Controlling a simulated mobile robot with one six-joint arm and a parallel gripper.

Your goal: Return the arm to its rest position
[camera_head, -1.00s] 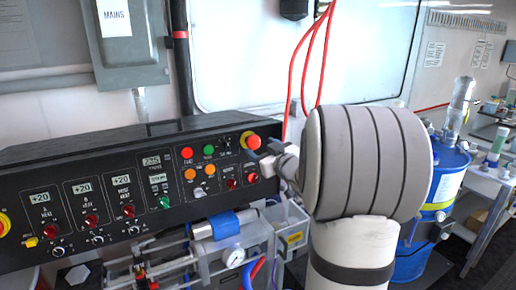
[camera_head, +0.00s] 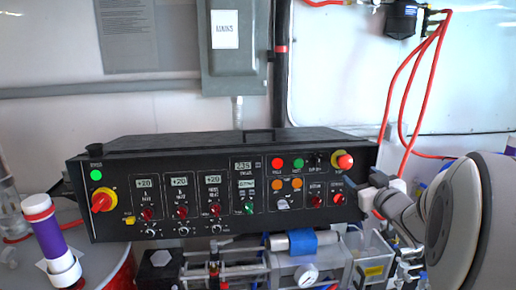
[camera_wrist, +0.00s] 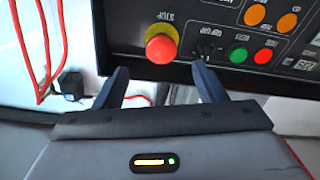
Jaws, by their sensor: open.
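My gripper (camera_head: 374,190) is at the right end of the black control panel (camera_head: 150,212) in the head view, below the red emergency stop button (camera_head: 344,161). In the wrist view my gripper (camera_wrist: 161,80) shows two dark fingers spread apart with nothing between them. The red stop button with its yellow ring (camera_wrist: 161,45) lies beyond the gap between the fingers, and the picture is upside down there. Whether the fingertips touch the panel, I cannot tell. My pale arm fills the lower right of the head view.
A grey MAINS box (camera_head: 236,48) hangs on the wall above the panel. Red hoses (camera_head: 412,85) hang at the right, close to my arm. A purple and white cylinder (camera_head: 50,240) stands at the left. A gauge (camera_head: 304,273) and pipework sit below the panel.

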